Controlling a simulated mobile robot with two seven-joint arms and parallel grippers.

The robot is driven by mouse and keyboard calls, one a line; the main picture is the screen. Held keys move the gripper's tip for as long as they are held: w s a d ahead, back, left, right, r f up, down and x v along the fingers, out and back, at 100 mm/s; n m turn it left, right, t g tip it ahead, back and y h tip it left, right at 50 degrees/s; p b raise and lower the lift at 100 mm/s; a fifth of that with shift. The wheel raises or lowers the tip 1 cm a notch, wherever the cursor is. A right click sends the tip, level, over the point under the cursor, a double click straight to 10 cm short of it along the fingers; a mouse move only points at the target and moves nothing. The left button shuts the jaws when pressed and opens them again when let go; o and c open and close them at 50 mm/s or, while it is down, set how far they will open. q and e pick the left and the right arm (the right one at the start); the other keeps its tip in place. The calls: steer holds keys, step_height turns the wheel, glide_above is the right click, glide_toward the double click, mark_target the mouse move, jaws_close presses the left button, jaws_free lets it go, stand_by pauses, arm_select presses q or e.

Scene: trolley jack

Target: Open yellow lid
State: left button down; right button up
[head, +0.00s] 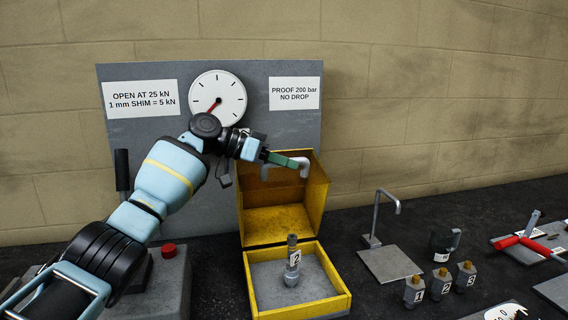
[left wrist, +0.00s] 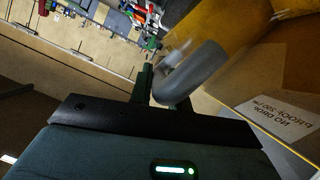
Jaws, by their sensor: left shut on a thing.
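The yellow lid (head: 268,208) stands raised at the back of the yellow box (head: 338,304), so the box is open at the top. A grey bent handle (head: 304,170) sits near the lid's upper edge. My left gripper (head: 290,162) is at that handle, its green fingers shut on it. In the left wrist view the grey handle (left wrist: 195,72) curves beside the fingers, with the yellow lid (left wrist: 232,25) behind it. A metal valve part labelled 2 (head: 292,262) stands upright inside the box. My right gripper is in neither view.
Behind the lid stands a grey panel (head: 150,125) with a dial gauge (head: 218,98) and two signs. Right of the box are a plate with a bent rod (head: 388,264), several small numbered parts (head: 440,281) and a red-handled tool (head: 506,243). A red button (head: 168,250) is at left.

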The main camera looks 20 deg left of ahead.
mark_target(252, 181)
arm_select(q)
steer(key=shift+f, duration=0.2)
steer(key=c, duration=1.4)
jaws_free()
steer(key=shift+o, duration=0.4)
steer(key=shift+r, duration=0.1)
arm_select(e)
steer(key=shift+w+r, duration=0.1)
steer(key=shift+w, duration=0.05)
arm_select(q)
steer(key=v, duration=0.7)
steer(key=shift+s+a+r+b, duration=0.1)
steer(key=shift+a+r+b, duration=0.05)
steer(key=shift+a+b, duration=0.25)
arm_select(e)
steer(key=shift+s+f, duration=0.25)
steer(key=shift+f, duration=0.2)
arm_select(q)
steer(key=shift+a, duration=0.1)
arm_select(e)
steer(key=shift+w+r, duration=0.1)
